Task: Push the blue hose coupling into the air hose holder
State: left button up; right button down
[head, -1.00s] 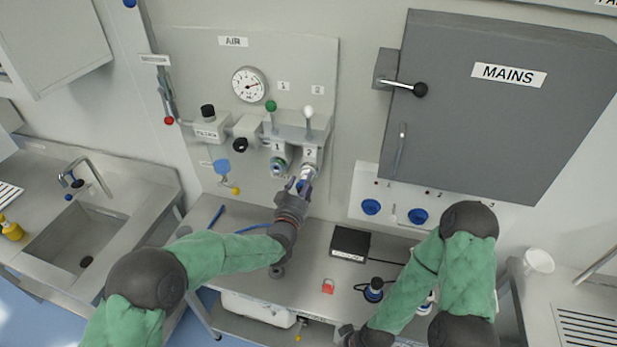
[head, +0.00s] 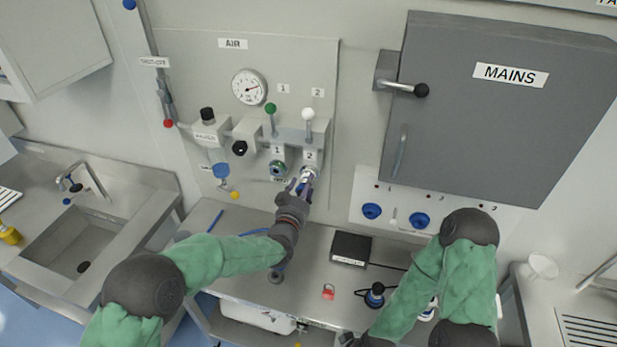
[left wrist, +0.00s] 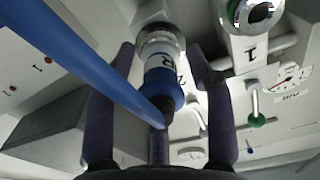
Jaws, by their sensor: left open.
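The blue hose coupling (left wrist: 163,82) sits in line with the metal mouth of outlet 2 (left wrist: 161,40) in the left wrist view and appears to touch it. Its blue hose (left wrist: 80,55) crosses close to the camera from the upper left. My left gripper (left wrist: 170,75) is open, with one dark finger on each side of the coupling and gaps showing. In the head view my left gripper (head: 304,180) is at outlet 2 on the AIR panel and mostly hides the coupling. I cannot pick out a separate hose holder.
Outlet 1 (head: 278,168) is just left of outlet 2. A green-knobbed lever (head: 271,108) and a white-knobbed lever (head: 308,114) stand above. The grey MAINS cabinet (head: 490,120) is to the right.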

pick_arm(q)
grip_shut()
jog(key=shift+s, duration=0.2)
jog(key=shift+s+f, duration=0.1)
jog(key=shift+s, duration=0.05)
jog(key=shift+s+a, duration=0.3)
jog(key=shift+s, duration=0.25)
jog(key=v, duration=0.6)
dwell(0.6)
